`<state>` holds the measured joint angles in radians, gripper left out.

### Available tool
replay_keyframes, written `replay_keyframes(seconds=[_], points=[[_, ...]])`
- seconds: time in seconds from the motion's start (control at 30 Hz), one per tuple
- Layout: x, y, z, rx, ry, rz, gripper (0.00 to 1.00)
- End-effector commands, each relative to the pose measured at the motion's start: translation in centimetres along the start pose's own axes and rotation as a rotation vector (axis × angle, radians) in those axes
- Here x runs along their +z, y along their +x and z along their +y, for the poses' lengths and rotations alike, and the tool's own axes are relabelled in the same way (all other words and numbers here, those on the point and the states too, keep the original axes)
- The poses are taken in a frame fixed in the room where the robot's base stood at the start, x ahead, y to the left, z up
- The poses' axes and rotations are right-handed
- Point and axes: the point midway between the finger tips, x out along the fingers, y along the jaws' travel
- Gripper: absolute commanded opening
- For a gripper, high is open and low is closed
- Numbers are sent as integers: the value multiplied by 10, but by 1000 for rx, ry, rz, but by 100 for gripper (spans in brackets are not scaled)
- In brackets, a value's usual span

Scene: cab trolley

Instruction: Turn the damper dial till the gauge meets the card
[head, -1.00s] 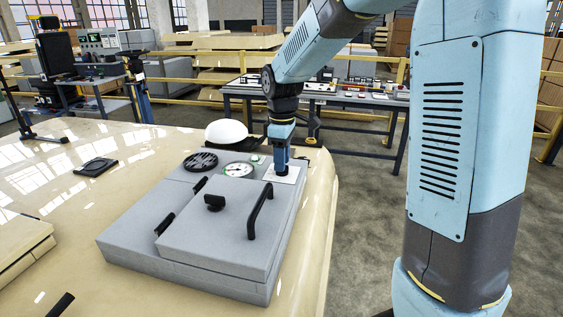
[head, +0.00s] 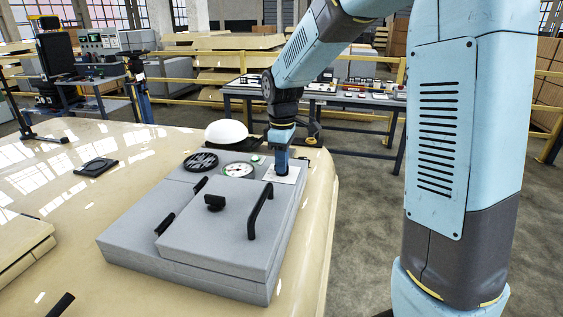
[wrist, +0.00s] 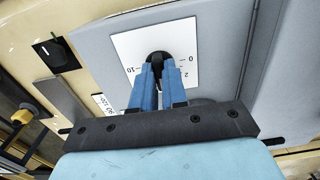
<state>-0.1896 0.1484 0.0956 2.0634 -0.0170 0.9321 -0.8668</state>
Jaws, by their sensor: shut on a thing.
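The damper dial (wrist: 158,58) is a small black knob on a white scale plate (wrist: 125,47) with printed numbers such as 0, 2 and 10. My gripper (wrist: 157,68) is shut on the dial, its blue fingers pointing down at it; in the head view my gripper (head: 281,172) hides most of the dial. The gauge (head: 238,170) is a round white face in a green rim, just left of the plate; its needle is too small to read. A card (wrist: 103,104) with print shows partly behind my gripper in the wrist view.
The grey box (head: 190,240) has a lid with a black handle (head: 260,212) and a black knob (head: 214,202). A round black vent (head: 201,161) and a white dome (head: 226,132) are near the gauge. A black pad (head: 96,167) lies on the cream surface at left.

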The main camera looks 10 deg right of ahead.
Motion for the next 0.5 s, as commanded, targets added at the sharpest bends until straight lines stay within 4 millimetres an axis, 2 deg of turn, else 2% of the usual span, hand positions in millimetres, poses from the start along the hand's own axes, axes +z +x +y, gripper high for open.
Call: replay_keyframes(seconds=[0.2,0.5], points=[[0,-1,2,3,26,2,0],[0,-1,2,4,223,3,0]])
